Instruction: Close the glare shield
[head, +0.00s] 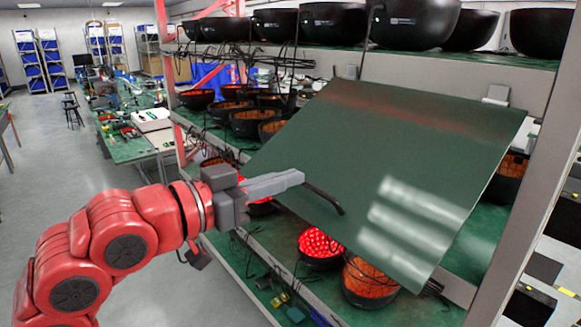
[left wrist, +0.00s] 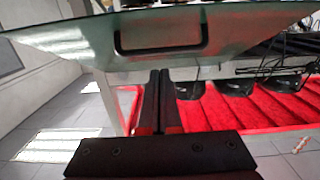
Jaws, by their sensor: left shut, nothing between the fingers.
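The glare shield (head: 390,160) is a large dark green panel on the middle level of the rack. It is tilted out, its upper edge near the rack's beam and its lower edge hanging out in front of the bowls. In the left wrist view the shield (left wrist: 255,22) crosses the top, with a black U-shaped handle (left wrist: 160,51) on it. The handle (head: 325,198) shows partly in the head view beyond my fingers. My left gripper (head: 298,178) is shut and empty, close to the handle; whether it touches is unclear. My left fingertips (left wrist: 160,74) point toward the handle.
Black bowls (head: 333,22) stand on the upper shelf. Bowls with lit red and orange insides (head: 319,246) sit below the shield on the green shelf. Dark cables (head: 268,70) hang from the rack. A workbench (head: 125,145) stands at the left, with open grey floor (head: 60,190) beside it.

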